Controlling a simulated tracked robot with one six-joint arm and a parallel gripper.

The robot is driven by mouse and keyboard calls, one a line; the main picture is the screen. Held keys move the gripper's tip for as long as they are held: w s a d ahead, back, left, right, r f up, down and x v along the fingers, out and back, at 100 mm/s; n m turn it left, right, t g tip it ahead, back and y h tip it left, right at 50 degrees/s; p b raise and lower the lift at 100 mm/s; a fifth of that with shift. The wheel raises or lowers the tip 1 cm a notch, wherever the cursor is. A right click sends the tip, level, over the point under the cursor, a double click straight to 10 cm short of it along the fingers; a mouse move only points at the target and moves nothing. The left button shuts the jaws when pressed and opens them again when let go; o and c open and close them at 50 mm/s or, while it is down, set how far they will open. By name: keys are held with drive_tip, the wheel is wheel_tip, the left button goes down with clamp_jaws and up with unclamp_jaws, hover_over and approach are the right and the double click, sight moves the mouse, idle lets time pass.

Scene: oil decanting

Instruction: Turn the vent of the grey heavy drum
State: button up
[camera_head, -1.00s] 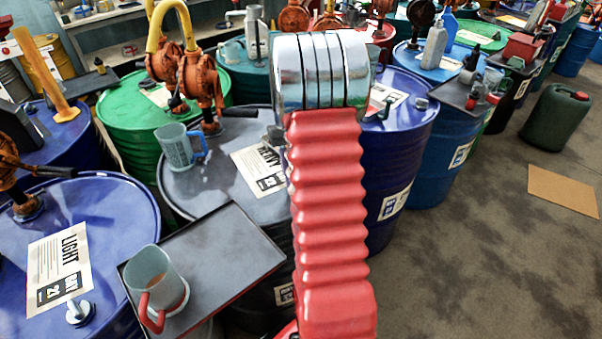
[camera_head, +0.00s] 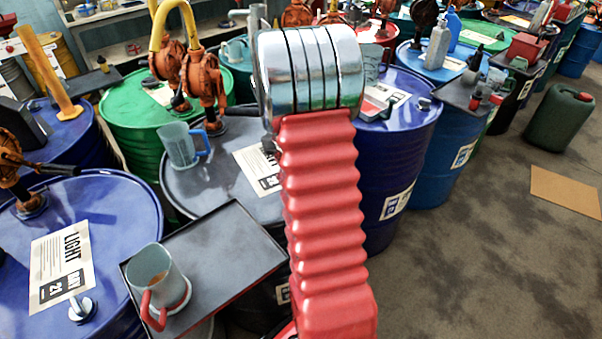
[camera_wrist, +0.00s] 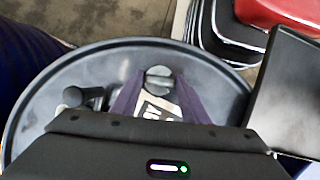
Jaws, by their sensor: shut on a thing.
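The grey heavy drum (camera_head: 215,192) stands in the middle of the head view, partly hidden behind my red arm. Its lid and round rim also show in the wrist view (camera_wrist: 215,85). The vent (camera_wrist: 158,74) is a small round grey cap with a bar across it, near the far rim in the wrist view. My gripper (camera_wrist: 157,86) has its two dark purple fingers shut on the vent, one on each side. A printed label (camera_wrist: 152,108) lies between the fingers. In the head view my arm hides the gripper.
A clear measuring jug (camera_head: 182,147) with a blue handle stands on the grey drum. A dark tray (camera_head: 225,250) beside it carries a red-handled jug (camera_head: 160,282). Blue drums (camera_head: 400,130) stand close on both sides. Open floor (camera_head: 480,260) lies at the right.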

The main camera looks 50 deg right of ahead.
drive_tip(key=shift+a, duration=0.1)
drive_tip(key=o, duration=1.1)
drive_tip(key=shift+c, duration=0.2)
drive_tip(key=shift+r, duration=0.1)
drive_tip(key=v, duration=1.3)
drive_tip(key=shift+r, duration=0.25)
drive_tip(key=shift+w, duration=0.1)
